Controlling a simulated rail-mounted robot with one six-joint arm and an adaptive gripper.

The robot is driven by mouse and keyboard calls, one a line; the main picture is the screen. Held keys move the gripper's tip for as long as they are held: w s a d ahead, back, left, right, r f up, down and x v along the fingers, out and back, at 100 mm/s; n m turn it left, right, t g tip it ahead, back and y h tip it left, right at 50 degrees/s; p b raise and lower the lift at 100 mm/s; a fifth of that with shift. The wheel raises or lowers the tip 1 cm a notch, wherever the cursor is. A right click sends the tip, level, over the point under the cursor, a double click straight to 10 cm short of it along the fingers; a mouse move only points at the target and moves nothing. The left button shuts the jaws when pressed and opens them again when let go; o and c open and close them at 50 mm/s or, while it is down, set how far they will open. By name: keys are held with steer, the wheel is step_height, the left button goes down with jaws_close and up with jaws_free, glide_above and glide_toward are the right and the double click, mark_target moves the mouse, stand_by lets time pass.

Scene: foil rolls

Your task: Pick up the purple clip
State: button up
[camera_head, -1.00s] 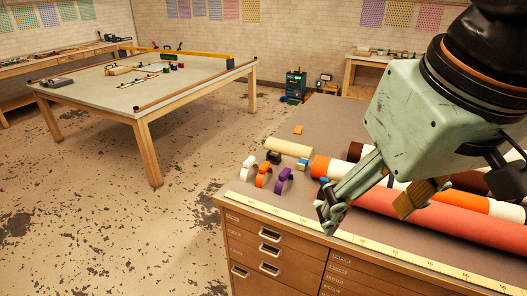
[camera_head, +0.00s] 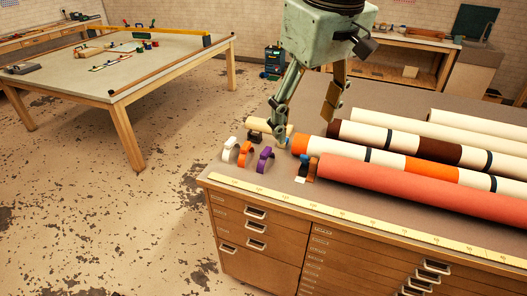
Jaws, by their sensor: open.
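The purple clip (camera_head: 265,160) stands on the worktop near its left end, at the right of a short row with an orange clip (camera_head: 245,154) and a white clip (camera_head: 229,149). My gripper (camera_head: 303,136) is open, with its fingers spread and pointing down. In the picture it is above and to the right of the purple clip. Nothing shows between the fingers. The left fingertip appears close behind the purple clip, but I cannot tell its height above the worktop.
Large rolls lie to the right, the nearest a red roll (camera_head: 420,190). Small black, white and blue pieces (camera_head: 303,168) lie by its end. A short cream roll (camera_head: 262,125) lies behind the clips. A yellow ruler (camera_head: 340,215) runs along the front edge.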

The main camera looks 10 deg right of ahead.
steer(key=w+f+n+p, duration=0.2)
steer(key=w, duration=0.9)
steer(key=n+g+p, duration=0.3)
steer(key=n+p, duration=0.1)
glide_above(264, 151)
step_height(264, 151, down, 19)
steer(key=shift+w+r, duration=0.15)
steer(key=shift+r, duration=0.05)
steer(key=shift+f, duration=0.1)
steer(key=shift+f, duration=4.2)
